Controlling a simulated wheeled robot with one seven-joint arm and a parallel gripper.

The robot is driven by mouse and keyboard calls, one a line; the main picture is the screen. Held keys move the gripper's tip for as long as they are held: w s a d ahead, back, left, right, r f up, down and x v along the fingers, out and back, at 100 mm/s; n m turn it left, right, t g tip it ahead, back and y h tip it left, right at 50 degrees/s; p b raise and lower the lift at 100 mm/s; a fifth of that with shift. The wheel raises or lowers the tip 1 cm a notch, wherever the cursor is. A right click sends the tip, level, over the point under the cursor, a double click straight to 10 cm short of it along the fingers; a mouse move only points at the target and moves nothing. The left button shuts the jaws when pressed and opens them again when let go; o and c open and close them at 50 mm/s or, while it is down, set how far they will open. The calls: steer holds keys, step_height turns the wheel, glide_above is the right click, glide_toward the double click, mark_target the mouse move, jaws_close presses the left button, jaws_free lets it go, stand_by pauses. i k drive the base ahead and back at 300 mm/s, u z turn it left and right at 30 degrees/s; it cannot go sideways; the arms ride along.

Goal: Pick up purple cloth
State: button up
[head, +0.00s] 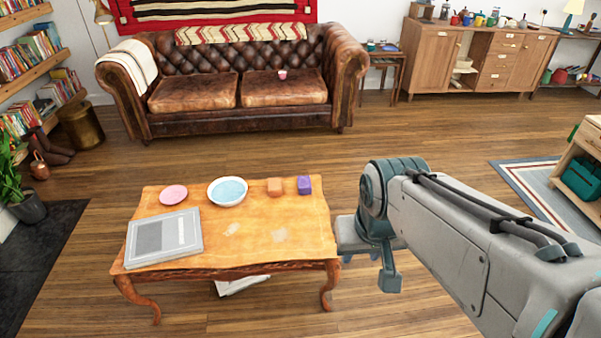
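The purple cloth (304,185) appears as a small folded, block-like purple bundle. It lies near the far right corner of the wooden coffee table (315,235), just right of an orange-brown folded piece (274,187). My arm reaches in from the right, and its end is beside the table's right edge, nearer to me than the cloth and apart from it. My gripper (360,257) shows only in part, low beside the table; the arm partly covers it and its opening is unclear. Nothing is seen held in it.
On the table are a blue-and-white bowl (228,191), a pink plate (173,195) and a grey book or folder (164,238). White papers (242,284) lie beneath. A brown leather sofa (235,85) stands behind, with clear wooden floor between.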

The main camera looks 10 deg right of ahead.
mark_target(304, 185)
steer(key=z, duration=1.1)
steer(key=i, duration=3.4)
steer(key=u, duration=3.45)
steer(key=i, duration=0.55)
steer(key=u, duration=0.05)
